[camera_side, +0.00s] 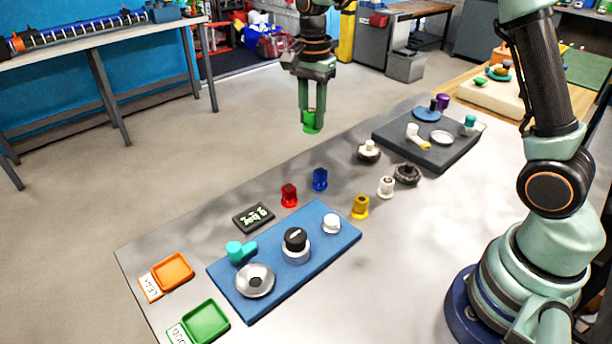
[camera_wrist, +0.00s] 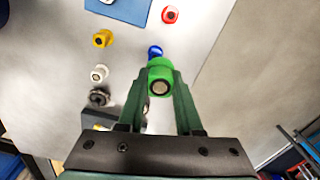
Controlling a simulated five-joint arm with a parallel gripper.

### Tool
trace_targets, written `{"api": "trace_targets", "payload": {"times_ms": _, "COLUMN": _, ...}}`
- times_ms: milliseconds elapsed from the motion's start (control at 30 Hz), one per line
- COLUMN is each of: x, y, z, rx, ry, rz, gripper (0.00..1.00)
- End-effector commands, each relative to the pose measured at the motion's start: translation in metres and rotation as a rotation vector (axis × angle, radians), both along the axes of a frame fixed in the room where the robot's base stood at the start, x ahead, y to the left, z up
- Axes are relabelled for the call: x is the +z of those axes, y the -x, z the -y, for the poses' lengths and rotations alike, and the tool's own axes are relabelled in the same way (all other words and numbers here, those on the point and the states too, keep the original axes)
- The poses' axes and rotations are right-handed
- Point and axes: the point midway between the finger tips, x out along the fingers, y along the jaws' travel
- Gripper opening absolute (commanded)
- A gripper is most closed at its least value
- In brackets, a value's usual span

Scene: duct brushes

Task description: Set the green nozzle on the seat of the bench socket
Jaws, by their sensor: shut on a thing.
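My gripper (camera_side: 312,112) hangs high at the back of the grey bench, fingers pointing down, shut on the green nozzle (camera_side: 311,124). In the wrist view the nozzle (camera_wrist: 160,77) sits between the two fingertips (camera_wrist: 160,90), its round end with a pale centre facing the camera. No fixture touches it. I cannot tell for certain which fixture is the bench socket. The blue plate (camera_side: 225,284) at the front carries a flared silver dish (camera_side: 255,282), a silver ring with a black knob (camera_side: 295,240), a white cap (camera_side: 331,223) and a teal fitting (camera_side: 240,250).
Red (camera_side: 289,194), blue (camera_side: 320,179), yellow (camera_side: 360,207) and white (camera_side: 386,187) nozzles stand mid-bench, near dark round knobs (camera_side: 407,174). A dark board (camera_side: 445,158) with fittings lies behind. Orange (camera_side: 173,271) and green (camera_side: 205,323) trays are at the front left.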

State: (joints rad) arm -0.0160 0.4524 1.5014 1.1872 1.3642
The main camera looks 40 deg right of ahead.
Motion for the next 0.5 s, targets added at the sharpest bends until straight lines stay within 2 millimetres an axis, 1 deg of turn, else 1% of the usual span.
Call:
{"api": "trace_targets", "payload": {"times_ms": 33, "x": -0.006, "y": 0.004, "z": -0.026, "rx": 0.051, "ry": 0.0, "rz": -0.002, "gripper": 0.0}}
{"api": "trace_targets", "payload": {"times_ms": 67, "x": -0.009, "y": 0.007, "z": -0.039, "rx": 0.075, "ry": 0.0, "rz": -0.002, "gripper": 0.0}}
{"api": "trace_targets", "payload": {"times_ms": 100, "x": -0.013, "y": 0.011, "z": -0.056, "rx": 0.107, "ry": 0.0, "rz": -0.002, "gripper": 0.0}}
{"api": "trace_targets", "payload": {"times_ms": 167, "x": -0.019, "y": 0.018, "z": -0.082, "rx": 0.156, "ry": 0.0, "rz": -0.001, "gripper": 0.0}}
{"api": "trace_targets", "payload": {"times_ms": 200, "x": -0.023, "y": 0.024, "z": -0.098, "rx": 0.188, "ry": 0.001, "rz": -0.003, "gripper": 0.0}}
{"api": "trace_targets", "payload": {"times_ms": 267, "x": -0.029, "y": 0.034, "z": -0.122, "rx": 0.239, "ry": 0.001, "rz": -0.002, "gripper": 0.0}}
{"api": "trace_targets", "payload": {"times_ms": 300, "x": -0.033, "y": 0.042, "z": -0.138, "rx": 0.272, "ry": 0.001, "rz": -0.002, "gripper": 0.0}}
{"api": "trace_targets", "payload": {"times_ms": 400, "x": -0.043, "y": 0.063, "z": -0.175, "rx": 0.352, "ry": 0.0, "rz": 0.0, "gripper": 0.0}}
{"api": "trace_targets", "payload": {"times_ms": 500, "x": -0.052, "y": 0.085, "z": -0.207, "rx": 0.427, "ry": 0.0, "rz": 0.0, "gripper": 0.0}}
